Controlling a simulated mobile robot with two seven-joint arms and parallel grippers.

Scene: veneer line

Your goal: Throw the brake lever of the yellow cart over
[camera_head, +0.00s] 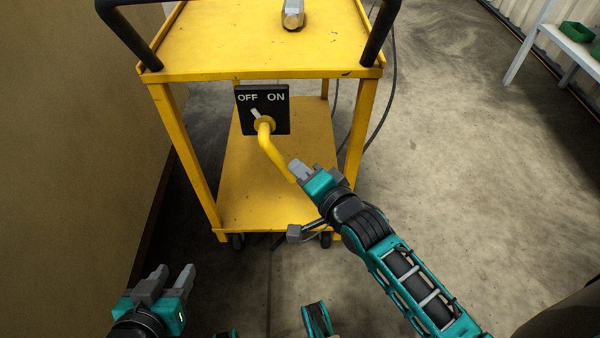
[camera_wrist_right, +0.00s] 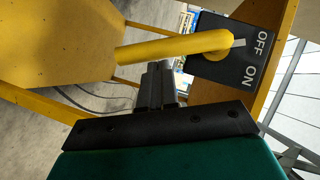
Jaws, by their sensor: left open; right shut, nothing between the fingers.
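The yellow cart (camera_head: 170,62) stands ahead with its black handle towards me. A black plate (camera_head: 243,123) marked OFF and ON hangs below its top shelf. The yellow brake lever (camera_head: 272,150) comes out of the plate's hub and slants down to the right. A pale pointer (camera_head: 255,113) at the hub points up-left towards OFF. My right gripper (camera_head: 299,168) is shut and empty, right of the lever's lower end. In the right wrist view its fingertips (camera_wrist_right: 158,68) are close beside the lever (camera_wrist_right: 170,48); I cannot tell if they touch. My left gripper (camera_head: 171,277) is open and empty, low at left.
A metal object (camera_head: 293,14) lies on the cart's top shelf. A brown wall or panel (camera_head: 75,120) runs along the left. A dark cable (camera_head: 393,85) hangs at the cart's right. Open floor (camera_head: 480,170) lies to the right, with a white rack (camera_head: 535,40) beyond.

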